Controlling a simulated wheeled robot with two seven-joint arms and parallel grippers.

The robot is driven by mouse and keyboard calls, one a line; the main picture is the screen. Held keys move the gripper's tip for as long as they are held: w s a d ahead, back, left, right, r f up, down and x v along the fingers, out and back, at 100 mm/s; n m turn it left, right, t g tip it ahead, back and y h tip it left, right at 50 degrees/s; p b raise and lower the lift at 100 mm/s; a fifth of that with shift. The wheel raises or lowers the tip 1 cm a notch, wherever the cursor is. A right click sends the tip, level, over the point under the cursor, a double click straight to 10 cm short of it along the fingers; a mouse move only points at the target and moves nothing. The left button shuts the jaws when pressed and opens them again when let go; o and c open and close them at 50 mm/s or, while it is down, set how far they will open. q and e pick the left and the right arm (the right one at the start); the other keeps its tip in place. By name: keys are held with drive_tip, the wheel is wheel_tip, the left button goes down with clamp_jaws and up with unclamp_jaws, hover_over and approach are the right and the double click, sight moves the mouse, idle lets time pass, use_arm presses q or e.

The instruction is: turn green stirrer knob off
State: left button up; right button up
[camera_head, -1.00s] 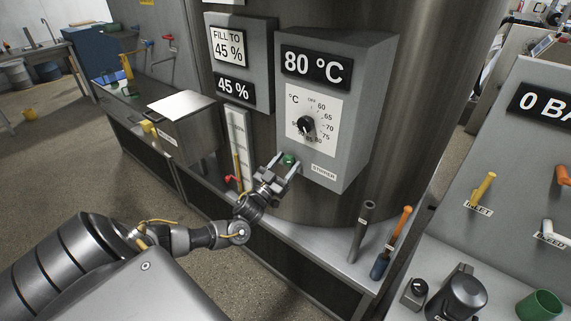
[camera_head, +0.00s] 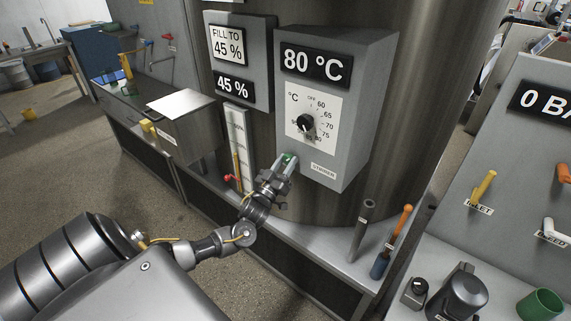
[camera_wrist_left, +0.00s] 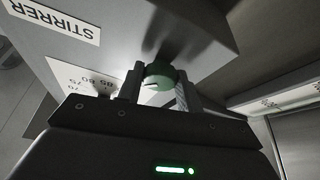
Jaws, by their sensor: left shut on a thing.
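The green stirrer knob (camera_head: 289,157) sits low on the front of the grey control box (camera_head: 353,120), left of the STIRRER label (camera_head: 323,171). My left gripper (camera_head: 284,163) is at the knob with its fingers shut on it. In the left wrist view the green knob (camera_wrist_left: 161,74) lies between the two fingers (camera_wrist_left: 161,88), close to the box face. The fingers hide part of the knob, and its marking is hard to read. My right gripper is not in view.
The box has a black temperature dial (camera_head: 306,123) above the knob and an 80 °C display (camera_head: 316,65). A red-handled valve (camera_head: 232,178) is left of my gripper. A dark rod (camera_head: 362,230) and an orange-handled tool (camera_head: 398,230) stand on the ledge at right.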

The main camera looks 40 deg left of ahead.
use_arm(q)
drive_tip(key=n+y, duration=0.1)
drive_tip(key=n, duration=0.1)
drive_tip(key=n+g+y, duration=0.1)
drive_tip(key=n, duration=0.2)
drive_tip(key=shift+d+r, duration=0.1)
drive_tip(key=shift+d, duration=0.05)
drive_tip(key=shift+n+g+y+p, duration=0.45)
drive_tip(key=shift+n+g+y, duration=0.1)
drive_tip(key=shift+n, duration=0.95)
drive_tip(key=shift+n+g+y+p, duration=0.45)
drive_tip(key=shift+n+y, duration=0.1)
drive_tip(key=shift+n, duration=0.95)
drive_tip(key=o, duration=1)
